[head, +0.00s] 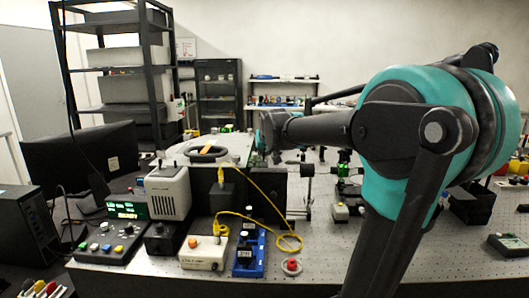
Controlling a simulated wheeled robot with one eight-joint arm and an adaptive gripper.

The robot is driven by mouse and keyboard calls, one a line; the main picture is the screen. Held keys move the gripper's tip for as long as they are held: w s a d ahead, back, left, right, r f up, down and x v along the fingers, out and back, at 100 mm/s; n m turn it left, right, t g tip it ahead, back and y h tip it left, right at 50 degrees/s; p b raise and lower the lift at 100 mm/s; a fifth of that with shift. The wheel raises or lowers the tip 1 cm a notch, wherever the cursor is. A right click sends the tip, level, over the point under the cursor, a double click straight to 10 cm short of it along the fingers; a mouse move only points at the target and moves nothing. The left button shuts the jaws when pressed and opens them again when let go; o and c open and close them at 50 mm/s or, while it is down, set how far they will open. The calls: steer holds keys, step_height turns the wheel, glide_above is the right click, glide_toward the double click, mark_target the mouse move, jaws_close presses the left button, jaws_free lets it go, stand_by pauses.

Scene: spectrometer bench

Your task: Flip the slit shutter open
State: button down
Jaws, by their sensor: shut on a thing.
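My arm reaches from the right across the bench toward the middle of the head view. Its far end with my gripper (266,141) is small, dark and teal, just above and behind a black upright panel (271,188). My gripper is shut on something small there. What lies between the fingers is too small and too hidden to make out. I cannot pick out the slit shutter with certainty, nor tell whether it is open or closed.
A perforated optical bench (330,245) carries a grey box (168,193), a white box (203,252) with a yellow cable (285,236), a blue device (248,254) and a red-topped round part (291,266). A monitor (80,163) stands left.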

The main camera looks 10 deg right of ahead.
stand_by(0.3)
steer(key=c, duration=1.6)
jaws_free()
steer(key=shift+s, duration=0.1)
steer(key=v, duration=1.2)
